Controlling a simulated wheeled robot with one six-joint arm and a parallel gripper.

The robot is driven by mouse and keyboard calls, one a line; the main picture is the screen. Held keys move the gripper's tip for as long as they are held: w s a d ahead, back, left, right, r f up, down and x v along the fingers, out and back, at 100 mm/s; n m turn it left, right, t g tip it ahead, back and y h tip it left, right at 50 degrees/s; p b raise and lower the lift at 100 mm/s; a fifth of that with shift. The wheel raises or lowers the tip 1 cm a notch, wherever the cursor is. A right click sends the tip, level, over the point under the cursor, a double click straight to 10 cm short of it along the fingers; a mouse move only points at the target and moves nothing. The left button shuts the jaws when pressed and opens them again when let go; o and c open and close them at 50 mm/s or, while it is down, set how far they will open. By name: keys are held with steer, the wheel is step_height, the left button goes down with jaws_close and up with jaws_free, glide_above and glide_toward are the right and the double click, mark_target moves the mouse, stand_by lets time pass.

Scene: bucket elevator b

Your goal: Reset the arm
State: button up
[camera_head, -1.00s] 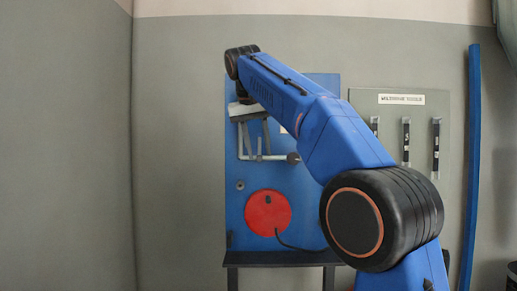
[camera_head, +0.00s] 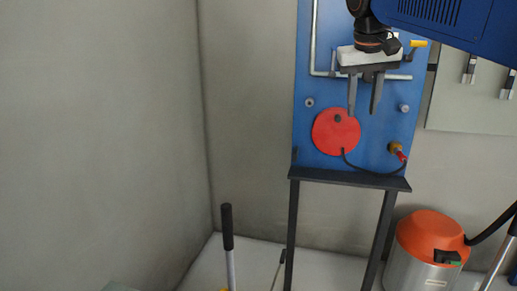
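My gripper (camera_head: 363,112) hangs at the upper right, in front of the blue panel. Its two grey fingers point down with a gap between them, and nothing shows in the gap. It looks open and empty. Its fingertips overlap the top right part of the red disc (camera_head: 328,138) in the picture; I cannot tell how far in front of the panel they are. My blue arm enters from the top right corner and hides part of the panel's upper right.
The blue panel (camera_head: 310,80) carries a grey pipe, a yellow-handled valve (camera_head: 418,44) and a black hose on a brass fitting (camera_head: 395,148). A dark stand (camera_head: 350,177) supports it. An orange-topped vacuum (camera_head: 432,236) stands right. A black-handled pole (camera_head: 227,228) stands left.

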steer(key=s+d+f, duration=0.1)
steer(key=s+f, duration=0.7)
steer(key=f, duration=0.4)
steer(key=s+f+y, duration=0.1)
steer(key=s+f, duration=0.8)
steer(key=f, duration=0.3)
steer(key=s+d+f+n+y, duration=0.1)
steer(key=s+f, duration=0.8)
steer(key=f, duration=0.3)
steer(key=shift+s+d+t, duration=0.25)
steer(key=shift+d+t, duration=0.05)
steer(key=shift+d, duration=0.05)
step_height(320, 180, up, 37)
steer(key=m, duration=0.3)
glide_above(339, 116)
steer(key=s, duration=0.4)
steer(key=shift+y, duration=0.3)
steer(key=shift+x, duration=3.65)
steer(key=shift+w+d+r, duration=0.1)
steer(key=shift+w+d, duration=0.05)
steer(key=shift+d, duration=0.05)
